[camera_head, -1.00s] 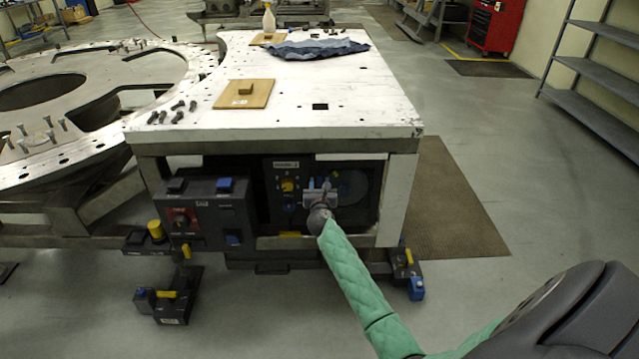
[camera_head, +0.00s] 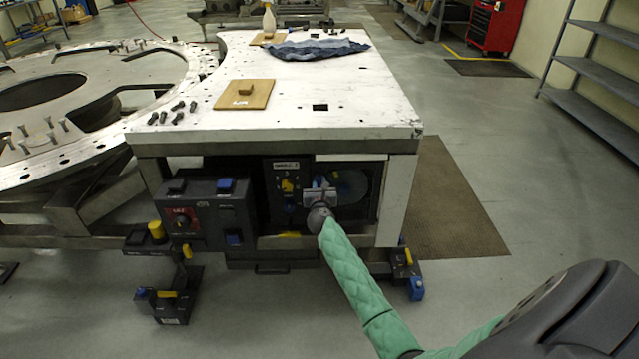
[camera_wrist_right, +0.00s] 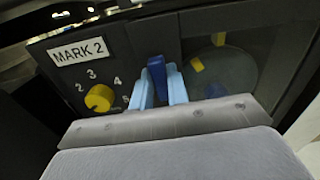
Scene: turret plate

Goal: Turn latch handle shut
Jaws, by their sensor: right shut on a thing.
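A dark blue handle (camera_wrist_right: 157,78) stands up from the dark panel in the right wrist view, just right of a yellow numbered knob (camera_wrist_right: 99,97). I take it to be the latch handle. My right gripper (camera_wrist_right: 160,92) has its two light blue fingers on either side of the handle, shut on it. In the head view the right gripper (camera_head: 319,188) is at the panel under the table, and its wrist and fingers hide most of the handle. My left gripper is not in view.
The panel carries a "MARK 2" label (camera_wrist_right: 80,50) and a round dark disc (camera_wrist_right: 222,72) with yellow and blue marks. A control box (camera_head: 205,208) with blue buttons stands left of the recess. The white table top (camera_head: 340,85) overhangs the panel.

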